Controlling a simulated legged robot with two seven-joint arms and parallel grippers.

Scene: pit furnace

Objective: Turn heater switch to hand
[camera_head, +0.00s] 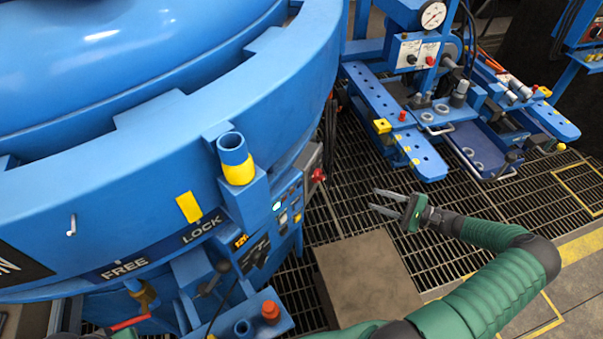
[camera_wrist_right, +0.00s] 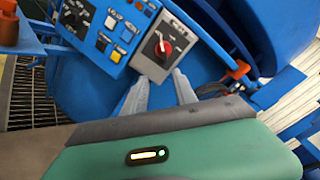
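The heater switch looks to be the red rotary knob (camera_wrist_right: 164,49) on a light grey plate (camera_wrist_right: 150,68) in the right wrist view. A pale mark shows on the knob; its label is too small to read. In the head view the red knob (camera_head: 318,175) sticks out from the side of the control panel. My right gripper (camera_head: 373,199) is open and empty, to the right of the knob and apart from it. In the wrist view its two fingers (camera_wrist_right: 160,92) point toward the knob. My left gripper is not in view.
The blue panel (camera_wrist_right: 115,30) beside the switch carries several buttons and small switches. The large blue furnace (camera_head: 130,150) fills the left. A blue post with a yellow band (camera_head: 236,160) stands above the panel. Blue equipment (camera_head: 385,110) stands behind; grated floor lies between.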

